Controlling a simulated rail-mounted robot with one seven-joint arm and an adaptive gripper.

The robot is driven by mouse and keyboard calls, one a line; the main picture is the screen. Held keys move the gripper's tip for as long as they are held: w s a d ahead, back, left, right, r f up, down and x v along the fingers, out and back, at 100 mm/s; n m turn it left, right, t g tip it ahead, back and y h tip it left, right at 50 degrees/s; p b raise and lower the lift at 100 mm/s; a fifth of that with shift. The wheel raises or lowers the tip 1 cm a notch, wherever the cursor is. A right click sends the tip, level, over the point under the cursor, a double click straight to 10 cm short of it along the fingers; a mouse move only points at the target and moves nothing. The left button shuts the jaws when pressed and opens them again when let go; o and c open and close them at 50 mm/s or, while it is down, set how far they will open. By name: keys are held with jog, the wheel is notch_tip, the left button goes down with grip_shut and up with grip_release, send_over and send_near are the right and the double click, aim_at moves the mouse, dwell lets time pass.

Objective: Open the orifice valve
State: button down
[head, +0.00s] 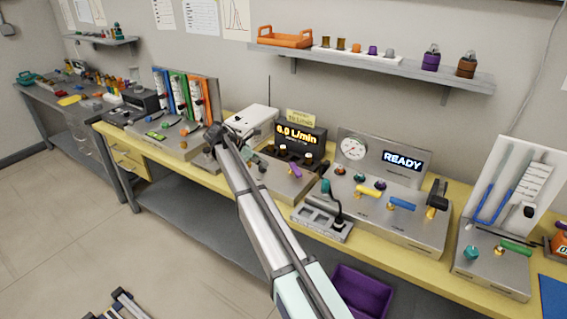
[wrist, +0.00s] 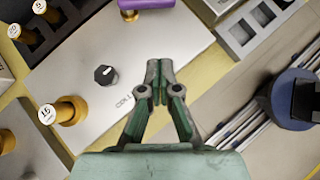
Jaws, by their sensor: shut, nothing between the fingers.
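No valve has a readable label naming it the orifice valve. A purple lever handle (head: 296,171) sits on the steel panel below the orange flow display (head: 299,136). In the wrist view, a purple handle (wrist: 145,4) shows at the top edge, partly cut off. Brass fittings with white numbered caps stand at the left there, one marked 15 (wrist: 62,111). A black knob (wrist: 105,75) is on the same panel. My gripper (wrist: 159,80) is shut and empty, in front of the panel and apart from the purple handle.
A second panel to the right has a gauge (head: 353,148), a READY screen (head: 403,160), and yellow (head: 368,191) and blue (head: 402,204) handles. A purple bin (head: 360,291) is below the bench.

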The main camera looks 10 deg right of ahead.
aim_at(296, 171)
jog(key=p+x, duration=0.2)
jog(key=x, duration=0.7)
jog(key=shift+d+f+p, duration=0.25)
jog(key=shift+d+p, duration=0.1)
jog(key=shift+w+d+r+p, duration=0.15)
jog(key=shift+d+p, duration=0.1)
jog(key=shift+d, duration=0.3)
jog(key=shift+w+d+p, duration=0.1)
jog(key=shift+d+p, duration=0.15)
jog(key=shift+d, duration=0.35)
jog(key=shift+w+d, duration=0.1)
jog(key=shift+d, duration=0.55)
jog(key=shift+a, duration=0.1)
